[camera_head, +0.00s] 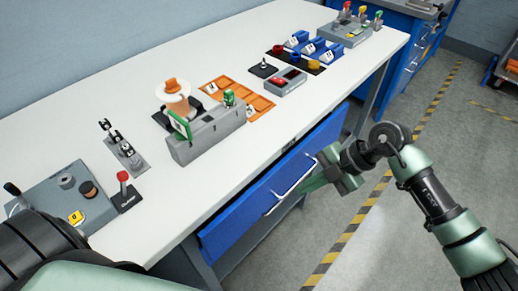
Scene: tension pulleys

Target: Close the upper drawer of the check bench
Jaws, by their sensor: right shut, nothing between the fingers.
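The check bench (215,52) has a white top and runs from lower left to upper right. Under its front edge is the upper drawer (245,213), with a blue front and a pale bar handle (292,188). The drawer front stands somewhat out from the bench edge, with a dark gap behind its top. My right gripper (306,186) is shut and empty, its fingertips at the handle from the front right. I cannot tell whether they touch it. My left arm crosses the lower left corner; its gripper is out of view.
On the bench top are a grey fixture with a spool (205,135), an orange tray (256,105), blue holders (318,47) and a control box (62,200). A blue cabinet (398,30) stands behind.

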